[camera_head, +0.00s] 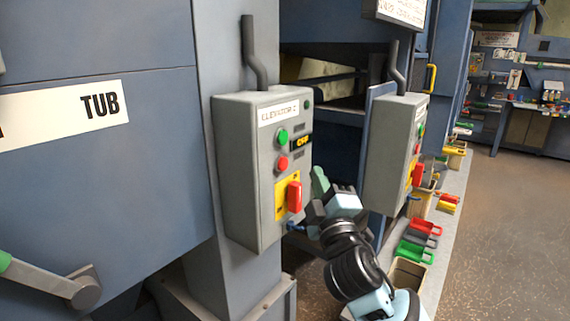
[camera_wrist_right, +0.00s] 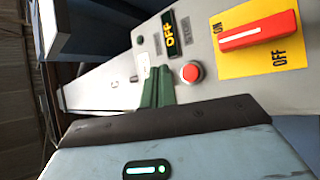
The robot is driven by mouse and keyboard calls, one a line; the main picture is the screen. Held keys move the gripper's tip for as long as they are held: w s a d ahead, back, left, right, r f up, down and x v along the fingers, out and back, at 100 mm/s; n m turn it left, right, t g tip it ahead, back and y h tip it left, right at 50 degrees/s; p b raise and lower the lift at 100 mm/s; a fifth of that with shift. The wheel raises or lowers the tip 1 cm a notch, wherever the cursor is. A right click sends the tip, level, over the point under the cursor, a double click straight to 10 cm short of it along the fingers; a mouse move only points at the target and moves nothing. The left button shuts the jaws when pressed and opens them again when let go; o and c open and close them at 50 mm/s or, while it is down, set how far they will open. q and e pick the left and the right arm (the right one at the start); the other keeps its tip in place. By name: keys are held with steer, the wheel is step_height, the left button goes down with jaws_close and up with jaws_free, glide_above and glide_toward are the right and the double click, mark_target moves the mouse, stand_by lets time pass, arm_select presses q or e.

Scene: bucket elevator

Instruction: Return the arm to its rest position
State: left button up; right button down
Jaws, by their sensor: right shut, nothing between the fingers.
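My right gripper (camera_head: 319,180) is in front of the right side of the grey control box marked "ELEVATOR 2" (camera_head: 240,150). Its green fingers (camera_wrist_right: 157,88) are together with nothing between them, and the right wrist view shows them beside the box face. The box carries a green button (camera_head: 282,137), a red button (camera_head: 282,163), a display reading "OFF" (camera_head: 301,142) and a red rotary switch (camera_head: 294,196) on a yellow plate. The red switch (camera_wrist_right: 258,31) also shows in the right wrist view, as does the red button (camera_wrist_right: 190,72). My left gripper is not in view.
A second grey control box (camera_head: 393,150) stands just right of my right gripper. Several coloured bins (camera_head: 425,228) line the ledge along the machines. The floor (camera_head: 510,210) at the right is open. A green-handled lever (camera_head: 50,278) sits at the lower left.

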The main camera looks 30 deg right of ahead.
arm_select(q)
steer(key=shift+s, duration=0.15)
arm_select(e)
steer(key=shift+f, duration=0.1)
stand_by(0.5)
